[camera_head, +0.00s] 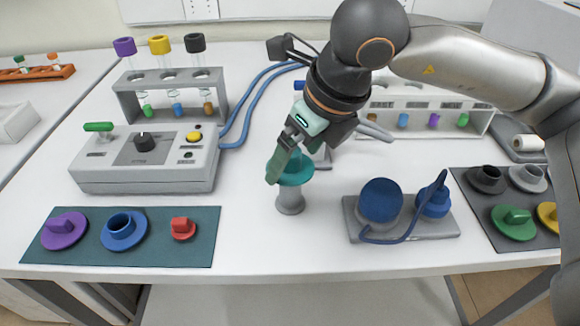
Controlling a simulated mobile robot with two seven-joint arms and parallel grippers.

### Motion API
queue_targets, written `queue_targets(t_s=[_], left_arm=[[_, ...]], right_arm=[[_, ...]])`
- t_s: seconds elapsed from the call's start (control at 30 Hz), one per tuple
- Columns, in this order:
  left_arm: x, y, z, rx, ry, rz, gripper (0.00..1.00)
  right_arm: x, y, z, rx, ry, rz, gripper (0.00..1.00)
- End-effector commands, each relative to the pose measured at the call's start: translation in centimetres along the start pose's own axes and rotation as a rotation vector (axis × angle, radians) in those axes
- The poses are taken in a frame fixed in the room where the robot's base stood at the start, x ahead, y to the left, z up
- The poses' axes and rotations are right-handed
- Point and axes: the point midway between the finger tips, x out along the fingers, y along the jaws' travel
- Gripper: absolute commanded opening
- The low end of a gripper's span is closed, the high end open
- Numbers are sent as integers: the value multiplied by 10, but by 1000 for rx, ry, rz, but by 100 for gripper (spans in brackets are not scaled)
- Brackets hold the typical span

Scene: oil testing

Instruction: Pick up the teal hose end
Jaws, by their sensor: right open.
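A teal piece (298,174), the only one that looks like the teal hose end, sits on top of a small grey stand (290,201) near the middle of the table. It has a wide round rim, and its upper part is partly hidden by my gripper. My right gripper (294,163) reaches down to it from the upper right. Its jaws are open, with a green finger in front of the teal piece on its left side. I cannot tell whether the fingers touch it. My left gripper is not in view.
A grey control box (150,160) with blue hoses (240,118) stands at left. A grey base (405,228) with blue round parts is right of the stand. Dark mats (75,256) (528,232) hold coloured caps. Vial racks (170,98) (425,116) stand behind. Table front is clear around the stand.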

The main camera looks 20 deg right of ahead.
Motion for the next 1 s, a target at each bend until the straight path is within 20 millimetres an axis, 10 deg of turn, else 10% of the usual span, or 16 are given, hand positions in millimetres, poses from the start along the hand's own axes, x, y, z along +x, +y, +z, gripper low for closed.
queue_targets(t_s=[0.77, 1.0], left_arm=[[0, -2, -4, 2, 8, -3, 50], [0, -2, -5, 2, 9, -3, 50]], right_arm=[[59, 2, 1, -1, -1, 3, 100], [59, 2, 1, -1, -1, 2, 73]])
